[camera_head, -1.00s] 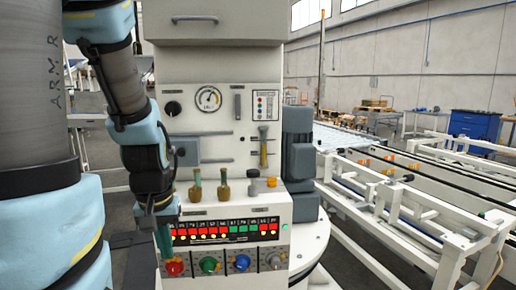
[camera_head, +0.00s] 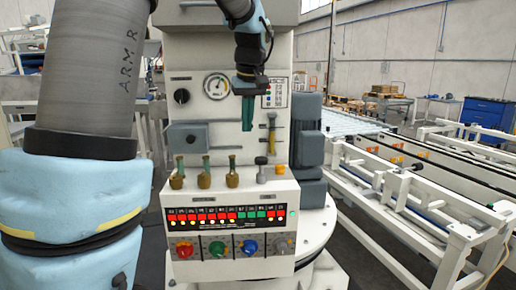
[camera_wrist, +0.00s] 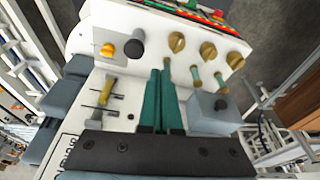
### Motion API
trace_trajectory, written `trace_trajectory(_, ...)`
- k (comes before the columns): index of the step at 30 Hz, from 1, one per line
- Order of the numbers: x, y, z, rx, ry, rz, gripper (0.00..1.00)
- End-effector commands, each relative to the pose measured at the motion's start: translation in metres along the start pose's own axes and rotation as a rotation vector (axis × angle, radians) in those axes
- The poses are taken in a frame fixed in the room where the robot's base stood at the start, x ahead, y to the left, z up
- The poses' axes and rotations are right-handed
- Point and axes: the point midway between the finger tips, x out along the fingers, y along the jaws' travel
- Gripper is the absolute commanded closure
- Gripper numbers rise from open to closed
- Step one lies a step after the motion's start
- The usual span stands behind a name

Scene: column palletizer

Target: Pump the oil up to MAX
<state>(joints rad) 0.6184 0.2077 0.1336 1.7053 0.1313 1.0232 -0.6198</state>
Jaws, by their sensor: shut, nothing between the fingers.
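My gripper (camera_head: 247,126) is shut and empty, pointing down in front of the white machine's upper panel. Its teal fingers also show in the wrist view (camera_wrist: 161,75). Just right of it in the head view is a slim upright gauge with yellow in it (camera_head: 272,134), also in the wrist view (camera_wrist: 106,90). Its MAX mark cannot be read. Below, on the ledge, stand a dark knob (camera_head: 261,163), also in the wrist view (camera_wrist: 135,47), and an orange knob (camera_head: 280,169), also there (camera_wrist: 107,50). The fingers appear apart from both knobs. Which part pumps oil cannot be told.
A grey box (camera_head: 188,137) juts from the panel. A round dial (camera_head: 216,86) is above. Lit displays and colored knobs (camera_head: 217,248) line the lower front. A grey motor (camera_head: 307,135) stands at the right.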

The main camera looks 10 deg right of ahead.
Motion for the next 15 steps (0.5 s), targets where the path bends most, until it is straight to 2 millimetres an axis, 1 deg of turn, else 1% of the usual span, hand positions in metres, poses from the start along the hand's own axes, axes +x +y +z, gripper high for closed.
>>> trace_trajectory(1, -0.011, 0.012, -0.004, -0.005, 0.011, 0.0, 1.0)
trace_trajectory(3, -0.023, 0.024, -0.009, -0.02, 0.02, -0.002, 1.0)
trace_trajectory(6, -0.035, 0.034, -0.011, -0.035, 0.029, -0.004, 1.0)
trace_trajectory(10, -0.042, 0.041, -0.013, -0.046, 0.035, -0.006, 1.0)
trace_trajectory(15, -0.043, 0.041, -0.013, -0.048, 0.035, -0.006, 1.0)
